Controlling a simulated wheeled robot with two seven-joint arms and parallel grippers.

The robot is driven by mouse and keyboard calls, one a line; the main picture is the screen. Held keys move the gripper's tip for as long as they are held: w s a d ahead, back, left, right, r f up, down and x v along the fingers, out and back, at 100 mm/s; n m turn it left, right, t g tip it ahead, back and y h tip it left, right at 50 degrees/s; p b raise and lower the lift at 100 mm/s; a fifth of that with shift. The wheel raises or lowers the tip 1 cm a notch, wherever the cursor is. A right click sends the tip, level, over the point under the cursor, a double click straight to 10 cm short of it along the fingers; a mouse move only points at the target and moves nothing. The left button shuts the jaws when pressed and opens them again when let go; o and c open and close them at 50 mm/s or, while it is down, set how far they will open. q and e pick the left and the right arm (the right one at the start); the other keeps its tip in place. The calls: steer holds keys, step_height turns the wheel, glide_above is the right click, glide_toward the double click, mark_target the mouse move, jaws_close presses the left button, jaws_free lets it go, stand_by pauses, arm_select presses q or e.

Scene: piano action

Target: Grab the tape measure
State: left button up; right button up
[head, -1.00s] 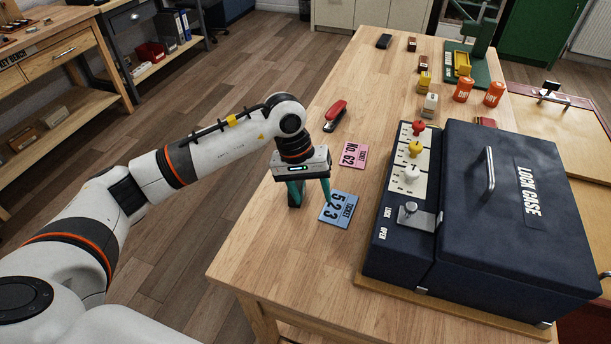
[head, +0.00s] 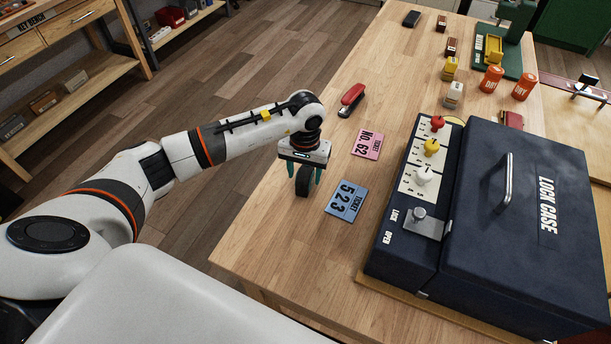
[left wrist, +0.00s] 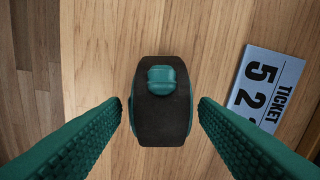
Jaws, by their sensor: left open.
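The tape measure (left wrist: 160,117) is a dark, rounded body with a teal button on top. It stands on the wooden table and also shows in the head view (head: 303,183), partly covered by my gripper. My left gripper (left wrist: 162,106) is open, with its teal ribbed fingers on either side of the tape measure in the wrist view. In the head view the left gripper (head: 304,175) is right above and around it. Small gaps seem to separate the fingers from the body; contact is not visible. My right gripper is not in view.
A blue ticket (head: 345,201) lies just right of the tape measure, with a pink ticket (head: 367,144) and a red stapler (head: 351,100) behind. A large dark lock case (head: 520,220) fills the table's right side. The table's left edge is close by.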

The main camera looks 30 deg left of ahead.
mark_target(305, 179)
arm_select(q)
steer(key=shift+f+p, duration=0.3)
steer(key=shift+f, duration=1.4)
steer(key=shift+c, duration=0.2)
jaws_close()
steer(key=shift+r, duration=0.15)
